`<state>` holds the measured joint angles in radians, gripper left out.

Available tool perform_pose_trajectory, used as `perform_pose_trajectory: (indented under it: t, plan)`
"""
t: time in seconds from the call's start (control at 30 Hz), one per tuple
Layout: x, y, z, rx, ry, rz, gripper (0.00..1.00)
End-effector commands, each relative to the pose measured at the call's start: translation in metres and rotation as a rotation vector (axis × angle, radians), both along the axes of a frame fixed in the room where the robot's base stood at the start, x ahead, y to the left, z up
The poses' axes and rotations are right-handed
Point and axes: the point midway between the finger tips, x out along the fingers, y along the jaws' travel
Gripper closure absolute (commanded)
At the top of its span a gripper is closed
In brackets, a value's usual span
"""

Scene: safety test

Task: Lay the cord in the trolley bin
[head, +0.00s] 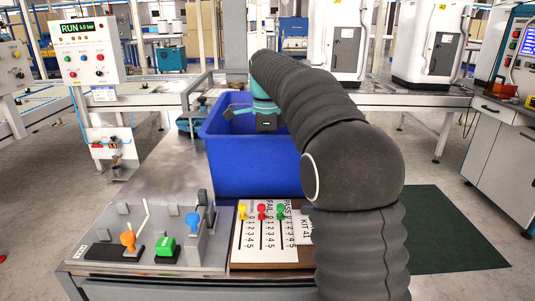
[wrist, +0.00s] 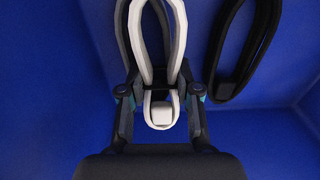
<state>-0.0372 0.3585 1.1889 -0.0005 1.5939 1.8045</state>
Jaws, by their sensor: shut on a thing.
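The blue trolley bin (head: 255,168) stands on the metal table in the head view; its blue inside (wrist: 285,140) fills the wrist view. My gripper (wrist: 160,98) is shut on a white looped cord (wrist: 178,30), with a pale block at its near end between the fingers. In the head view my gripper (head: 238,112) is at the bin's opening, and my arm hides part of the bin. A grey loop shows behind the white cord; I cannot tell whether it is another cord or a shadow. I cannot tell whether the white cord touches the bin.
A black looped cord (wrist: 245,45) lies in the bin to the right. In front of the bin are a grey fixture (head: 110,222) with coloured knobs and a board (head: 250,255) with coloured pegs. A control panel (head: 85,50) stands at the left. A dark green mat (head: 450,235) lies on the floor.

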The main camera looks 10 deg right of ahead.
Motion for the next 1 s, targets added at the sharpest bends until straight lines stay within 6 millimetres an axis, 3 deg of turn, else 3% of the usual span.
perform_pose_trajectory:
  t: [0.2, 0.23, 0.3, 0.73, 1.0]
  plan:
    - [0.000, 0.000, -0.006, 0.000, 0.000, 0.000, 1.00]
    - [0.000, 0.000, -0.005, 0.000, 0.000, 0.000, 0.60]
    - [0.000, 0.000, -0.005, 0.000, 0.000, 0.000, 0.43]
    - [0.000, 0.000, 0.003, 0.000, -0.002, 0.000, 0.42]
    - [0.001, 0.000, 0.052, 0.000, -0.003, 0.000, 0.42]
